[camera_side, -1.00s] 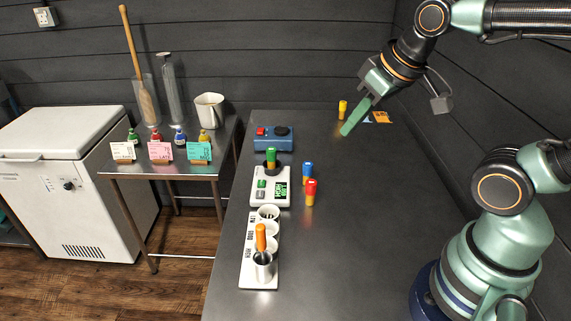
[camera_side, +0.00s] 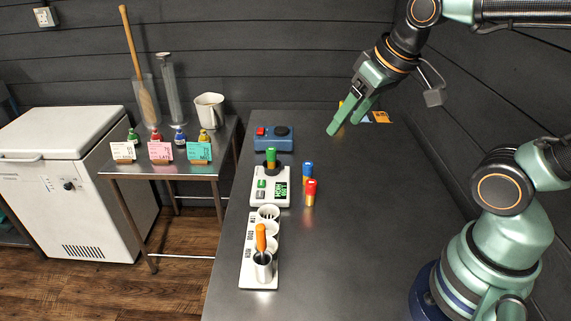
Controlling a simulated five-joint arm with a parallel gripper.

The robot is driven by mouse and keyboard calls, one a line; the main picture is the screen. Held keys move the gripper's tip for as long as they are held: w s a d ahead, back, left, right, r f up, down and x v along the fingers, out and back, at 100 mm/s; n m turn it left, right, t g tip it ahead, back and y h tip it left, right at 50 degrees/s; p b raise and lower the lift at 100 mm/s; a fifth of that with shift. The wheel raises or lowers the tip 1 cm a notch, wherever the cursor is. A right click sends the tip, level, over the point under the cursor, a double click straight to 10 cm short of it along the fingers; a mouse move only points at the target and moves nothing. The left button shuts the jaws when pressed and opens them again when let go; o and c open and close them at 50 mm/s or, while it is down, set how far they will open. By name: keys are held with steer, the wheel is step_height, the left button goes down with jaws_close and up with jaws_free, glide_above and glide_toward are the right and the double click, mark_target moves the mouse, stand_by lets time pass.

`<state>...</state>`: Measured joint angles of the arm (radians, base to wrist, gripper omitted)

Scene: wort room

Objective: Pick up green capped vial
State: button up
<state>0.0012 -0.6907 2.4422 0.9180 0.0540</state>
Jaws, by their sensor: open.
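The green capped vial (camera_side: 271,155) stands upright on the white device with a green display (camera_side: 266,196), left of the table's middle. My gripper (camera_side: 345,128) is above the back part of the table, to the right of the vial and well apart from it. Its two green fingers point down and left, spread open with nothing between them. They partly hide a yellow capped vial (camera_side: 341,104) behind them.
A blue capped vial (camera_side: 307,172) and a red capped vial (camera_side: 310,192) stand right of the white device. A blue device (camera_side: 273,143) sits behind it. A white rack with cups (camera_side: 249,272) is in front. The table's right part (camera_side: 370,230) is clear.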

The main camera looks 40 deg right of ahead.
steer(key=w+r+m+g, duration=0.1)
steer(key=w+r+m, duration=0.15)
steer(key=w, duration=0.35)
steer(key=m+g, duration=0.4)
steer(key=m, duration=0.9)
glide_above(271, 149)
step_height(271, 149, down, 10)
steer(key=shift+s+d+f, duration=0.1)
steer(key=shift+f, duration=0.5)
step_height(271, 149, down, 11)
steer(key=shift+f, duration=0.1)
jaws_close()
